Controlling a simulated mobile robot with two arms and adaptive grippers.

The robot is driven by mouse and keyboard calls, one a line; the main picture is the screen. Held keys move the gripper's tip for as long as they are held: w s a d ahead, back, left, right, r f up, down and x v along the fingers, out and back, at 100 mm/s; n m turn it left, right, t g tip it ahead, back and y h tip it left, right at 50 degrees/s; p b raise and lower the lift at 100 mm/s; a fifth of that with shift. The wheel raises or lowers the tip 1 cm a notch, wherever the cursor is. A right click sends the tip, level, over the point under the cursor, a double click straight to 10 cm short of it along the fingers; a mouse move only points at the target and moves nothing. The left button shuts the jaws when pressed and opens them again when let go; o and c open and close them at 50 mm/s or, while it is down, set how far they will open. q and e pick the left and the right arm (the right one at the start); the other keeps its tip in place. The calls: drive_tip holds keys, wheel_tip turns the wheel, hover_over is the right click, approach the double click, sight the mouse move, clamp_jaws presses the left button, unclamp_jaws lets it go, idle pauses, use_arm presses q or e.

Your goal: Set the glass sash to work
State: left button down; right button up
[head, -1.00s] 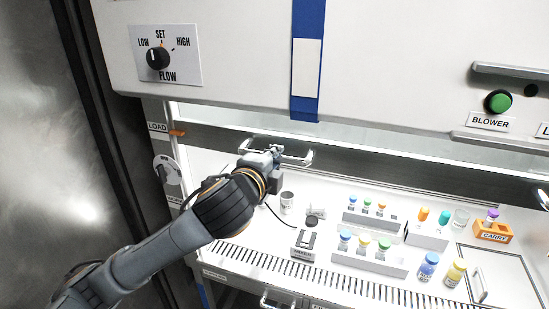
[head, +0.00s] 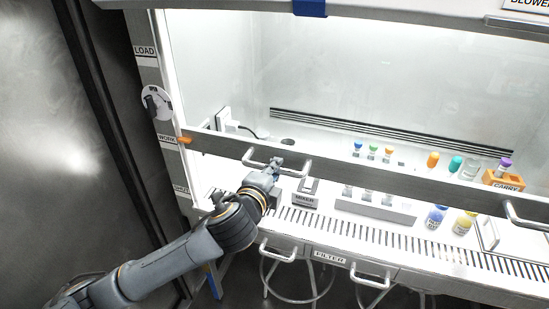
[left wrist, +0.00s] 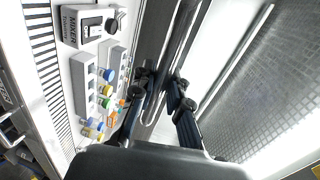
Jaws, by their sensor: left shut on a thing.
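The glass sash has a dark bottom rail (head: 345,170) that runs across the cabinet opening. An orange pointer (head: 184,140) at its left end is level with the WORK label (head: 167,139) on the side post. The LOAD label (head: 145,51) is above it and another, partly readable label is below. My left gripper (head: 276,166) is shut on the sash's left metal handle (head: 249,157). In the left wrist view the fingers (left wrist: 160,85) close around the handle bar. My right gripper is in neither view.
Behind and below the rail are a MIXER device (head: 305,198), vial racks (head: 375,210) and an orange CARRY holder (head: 503,182). A second sash handle (head: 525,216) is at the right. A slotted grille (head: 360,232) lines the front edge, above drawer handles and a stool.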

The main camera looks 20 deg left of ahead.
use_arm(q)
drive_tip(key=shift+f, duration=0.95)
drive_tip(key=shift+r, duration=0.1)
drive_tip(key=c, duration=1.3)
unclamp_jaws()
drive_tip(key=shift+w, duration=0.15)
drive_tip(key=v, duration=1.2)
